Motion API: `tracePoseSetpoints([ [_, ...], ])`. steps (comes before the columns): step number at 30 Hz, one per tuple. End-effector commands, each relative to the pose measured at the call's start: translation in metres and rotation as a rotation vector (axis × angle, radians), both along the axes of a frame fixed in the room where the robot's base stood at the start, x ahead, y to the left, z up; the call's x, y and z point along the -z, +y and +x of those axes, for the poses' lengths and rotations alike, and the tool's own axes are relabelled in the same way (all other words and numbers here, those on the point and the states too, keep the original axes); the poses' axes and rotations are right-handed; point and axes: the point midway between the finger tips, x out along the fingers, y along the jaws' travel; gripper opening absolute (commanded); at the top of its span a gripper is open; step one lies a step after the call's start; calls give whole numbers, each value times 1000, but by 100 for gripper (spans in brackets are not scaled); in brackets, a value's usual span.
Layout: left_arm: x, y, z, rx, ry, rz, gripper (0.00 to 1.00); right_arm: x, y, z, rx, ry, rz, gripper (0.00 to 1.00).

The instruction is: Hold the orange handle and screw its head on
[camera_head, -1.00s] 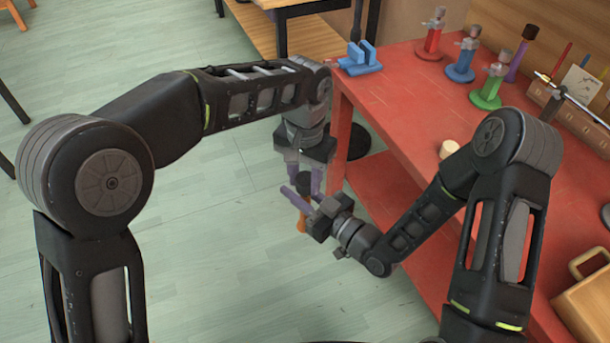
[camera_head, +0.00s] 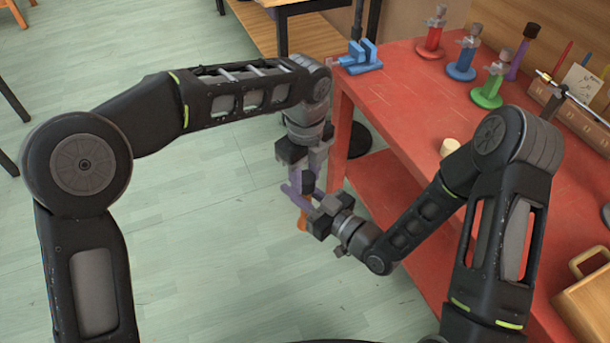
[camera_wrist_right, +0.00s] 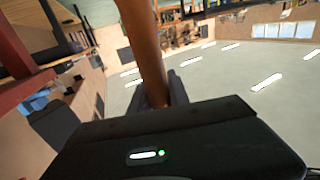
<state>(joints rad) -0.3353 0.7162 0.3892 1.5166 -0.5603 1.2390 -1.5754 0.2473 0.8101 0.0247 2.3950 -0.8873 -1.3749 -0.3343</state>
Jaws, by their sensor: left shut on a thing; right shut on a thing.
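The orange handle (camera_head: 302,223) is upright in front of the red table's left end, mostly hidden by my grippers. My right gripper (camera_head: 300,197) is shut on it from the right. In the right wrist view the handle (camera_wrist_right: 143,45) rises between the fingers (camera_wrist_right: 160,97). My left gripper (camera_head: 306,178) points down just above and is shut on the dark head (camera_head: 308,183), at the top of the handle. I cannot tell how far the head sits on the handle.
The red table (camera_head: 400,100) holds a blue vise-like block (camera_head: 358,58), stands in red (camera_head: 431,45), blue (camera_head: 461,65) and green (camera_head: 487,90), and a pale cylinder (camera_head: 450,146). A tan case (camera_head: 585,300) is at the lower right.

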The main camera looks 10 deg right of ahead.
Motion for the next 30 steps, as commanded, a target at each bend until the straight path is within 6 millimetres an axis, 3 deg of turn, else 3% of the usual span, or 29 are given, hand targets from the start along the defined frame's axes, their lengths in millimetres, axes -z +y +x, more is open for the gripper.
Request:
tracePoseSetpoints([
  [9,1,-2,1,895,1,-2,0,0,0,0,0,1,-1,0],
  [15,1,-2,0,1373,0,-1,0,0,0,0,0,1,-1,0],
  [19,1,-3,0,1503,0,0,0,0,0,0,0,1,-1,0],
  [27,1,-3,0,1515,-1,1,0,0,0,0,0,1,-1,0],
  [28,1,-3,0,1515,-1,1,37,0,0,0,0,1,0,0],
  [30,1,-3,0,1514,-1,1,43,0,0,0,0,1,0,0],
])
